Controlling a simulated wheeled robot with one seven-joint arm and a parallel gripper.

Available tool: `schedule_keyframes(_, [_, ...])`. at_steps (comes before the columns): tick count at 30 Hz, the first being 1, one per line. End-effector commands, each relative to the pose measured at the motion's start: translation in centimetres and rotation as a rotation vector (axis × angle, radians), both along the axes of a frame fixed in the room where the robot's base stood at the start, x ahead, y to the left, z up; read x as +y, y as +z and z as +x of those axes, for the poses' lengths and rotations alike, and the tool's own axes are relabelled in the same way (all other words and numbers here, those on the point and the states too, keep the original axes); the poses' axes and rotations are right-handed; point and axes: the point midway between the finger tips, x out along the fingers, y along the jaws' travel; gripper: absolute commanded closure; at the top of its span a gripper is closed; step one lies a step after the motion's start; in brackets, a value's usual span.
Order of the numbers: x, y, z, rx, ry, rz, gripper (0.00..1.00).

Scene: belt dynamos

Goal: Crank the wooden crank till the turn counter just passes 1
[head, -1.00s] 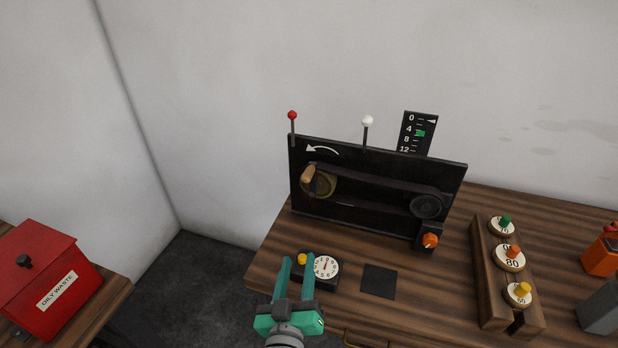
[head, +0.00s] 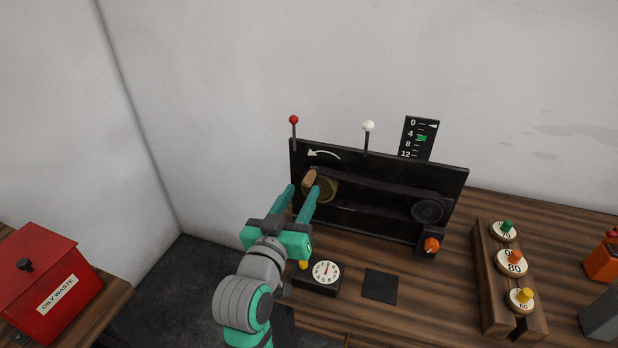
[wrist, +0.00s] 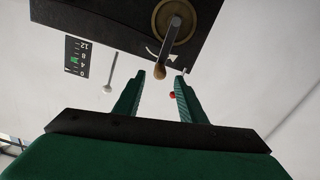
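The wooden crank handle (head: 310,180) sticks out from a brass wheel (head: 324,189) at the left of the upright black panel. In the wrist view the handle (wrist: 159,70) shows beyond and between my fingertips, with the brass wheel (wrist: 174,20) behind it. My gripper (head: 300,189) is open and empty, its green fingers pointing at the handle and apart from it. In the wrist view the gripper (wrist: 168,75) has a clear gap between its fingers. The round white dial (head: 326,272), likely the turn counter, sits on a black box on the bench; its reading is too small to tell.
A white curved arrow (head: 324,153) on the panel points left. A red-knobbed lever (head: 294,120) and a white-knobbed lever (head: 369,126) rise above the panel. An orange knob (head: 431,245) is at lower right. A wooden rack (head: 491,290) holds weights. A red bin (head: 40,275) stands left.

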Motion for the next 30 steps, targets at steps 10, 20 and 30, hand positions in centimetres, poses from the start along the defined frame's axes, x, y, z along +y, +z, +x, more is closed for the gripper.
schedule_keyframes(10, [-1.9,0.0,5.3,0.0,-0.002,0.001,0.63])
schedule_keyframes(20, [-2.0,0.0,6.6,0.001,0.003,0.0,0.63])
schedule_keyframes(30, [-2.0,0.0,6.6,-0.001,0.002,0.001,1.0])
